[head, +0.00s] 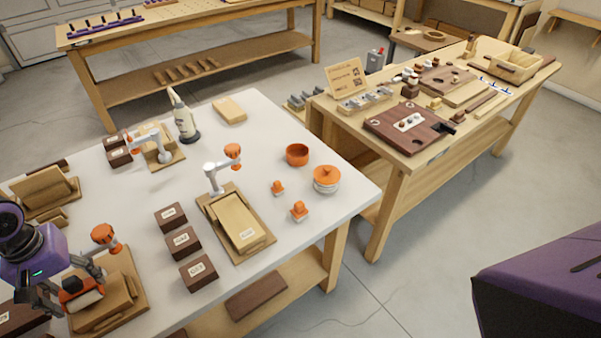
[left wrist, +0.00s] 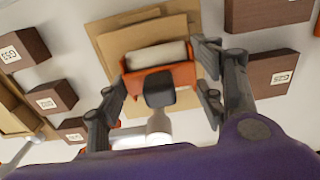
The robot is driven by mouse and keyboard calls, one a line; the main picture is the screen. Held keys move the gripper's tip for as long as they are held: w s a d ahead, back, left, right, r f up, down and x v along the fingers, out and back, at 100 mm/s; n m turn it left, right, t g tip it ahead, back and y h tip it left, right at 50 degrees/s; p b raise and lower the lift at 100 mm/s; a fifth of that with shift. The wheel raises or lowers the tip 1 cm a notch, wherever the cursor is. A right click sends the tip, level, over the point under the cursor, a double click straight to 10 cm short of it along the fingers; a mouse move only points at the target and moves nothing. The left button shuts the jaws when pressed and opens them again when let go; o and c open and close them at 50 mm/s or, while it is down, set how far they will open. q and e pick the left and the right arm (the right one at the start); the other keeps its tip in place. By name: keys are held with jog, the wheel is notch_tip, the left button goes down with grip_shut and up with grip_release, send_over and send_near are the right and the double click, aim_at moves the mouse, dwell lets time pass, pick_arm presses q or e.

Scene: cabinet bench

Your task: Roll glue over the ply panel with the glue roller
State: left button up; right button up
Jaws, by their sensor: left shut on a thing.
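My left gripper (head: 68,289) is at the lower left of the head view, shut on the glue roller (head: 80,298). The roller has an orange frame, a pale cylinder and a dark block on top. In the left wrist view the fingers of the left gripper (left wrist: 163,88) stand either side of the orange frame of the roller (left wrist: 157,72). The roller is over a light ply panel (head: 115,293) on a tan board; the panel also shows behind it in the left wrist view (left wrist: 150,32). I cannot tell whether the roller touches the panel. My right gripper is out of view.
An orange-topped clamp (head: 105,236) stands close beside the roller. Dark labelled blocks (head: 184,241) lie to its right, then another board with a pale panel (head: 238,222). A white bottle (head: 184,120) stands farther back. Orange pots (head: 297,154) are near the right edge.

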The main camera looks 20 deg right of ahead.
pick_arm(q)
jog(key=shift+f, duration=0.55)
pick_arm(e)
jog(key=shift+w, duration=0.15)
pick_arm(q)
jog(key=shift+s+d+r+p, duration=0.1)
jog(key=shift+s+d+p, duration=0.05)
jog(key=shift+s+p, duration=0.4)
jog(key=shift+s+d+p, duration=0.15)
jog(key=shift+s+p, duration=0.2)
jog(key=shift+s, duration=0.25)
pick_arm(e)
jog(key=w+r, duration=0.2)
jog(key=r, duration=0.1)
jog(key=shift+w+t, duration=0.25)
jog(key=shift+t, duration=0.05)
pick_arm(q)
jog(key=shift+w, duration=0.1)
jog(key=shift+w+a, duration=0.1)
jog(key=shift+w, duration=0.3)
jog(key=shift+w+a, duration=0.2)
jog(key=shift+w, duration=0.45)
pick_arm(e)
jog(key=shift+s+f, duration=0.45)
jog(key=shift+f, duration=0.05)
